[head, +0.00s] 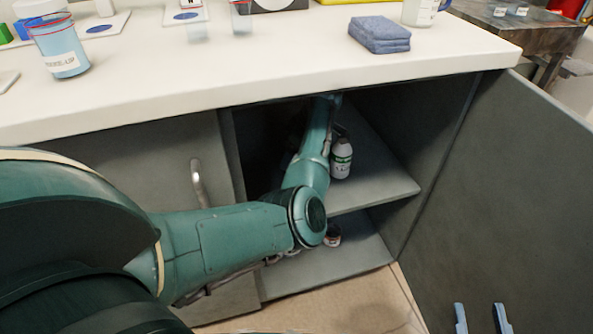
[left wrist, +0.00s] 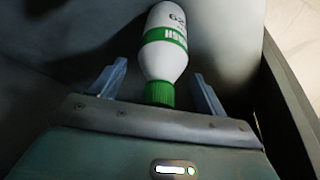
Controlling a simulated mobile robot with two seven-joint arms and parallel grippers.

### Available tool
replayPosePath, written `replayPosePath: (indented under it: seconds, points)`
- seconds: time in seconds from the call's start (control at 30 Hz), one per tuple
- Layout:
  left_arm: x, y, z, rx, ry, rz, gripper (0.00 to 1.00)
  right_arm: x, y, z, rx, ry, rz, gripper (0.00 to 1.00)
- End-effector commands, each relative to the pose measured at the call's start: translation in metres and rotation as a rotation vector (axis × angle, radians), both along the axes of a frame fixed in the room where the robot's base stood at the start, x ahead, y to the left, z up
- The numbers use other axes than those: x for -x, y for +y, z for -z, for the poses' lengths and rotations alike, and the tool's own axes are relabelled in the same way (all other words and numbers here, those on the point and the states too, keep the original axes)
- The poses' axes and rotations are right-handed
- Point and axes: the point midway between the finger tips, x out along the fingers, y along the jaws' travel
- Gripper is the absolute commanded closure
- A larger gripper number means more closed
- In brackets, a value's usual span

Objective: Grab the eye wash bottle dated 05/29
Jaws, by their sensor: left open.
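In the left wrist view, a white bottle (left wrist: 165,45) with a green cap and green band lies lengthwise in the picture, cap towards me. Its print is upside down and partly cut off; the date may include "29", but I cannot read it fully. My left gripper (left wrist: 160,82) is open, its fingers on either side of the cap end. In the head view, my left arm reaches into the open cabinet and its gripper is hidden. A white bottle with a green label (head: 341,158) stands on the upper shelf beside the arm; I cannot tell if it is the same one. My right gripper (head: 480,318) is open and empty.
The cabinet shelf (head: 385,188) is bounded by side walls, with the countertop (head: 270,70) above. The open door (head: 510,190) stands at the right. A small container (head: 332,236) sits on the lower level. A beaker (head: 60,47) and blue sponges (head: 380,35) are on the counter.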

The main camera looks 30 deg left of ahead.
Motion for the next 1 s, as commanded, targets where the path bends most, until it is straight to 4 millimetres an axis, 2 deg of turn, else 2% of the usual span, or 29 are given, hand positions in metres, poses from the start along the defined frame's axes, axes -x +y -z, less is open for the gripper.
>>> replayPosePath:
  seconds: [0.3,1.0]
  points:
    - [-0.0001,0.0026,0.0046,-0.001,-0.001,-0.001,0.26,0.0013,0.0009,-0.0016,-0.004,-0.021,-0.006,0.64]
    - [0.0,0.002,0.0047,-0.001,-0.001,-0.001,0.83,0.0012,0.0006,-0.0013,-0.004,-0.019,-0.005,0.64]
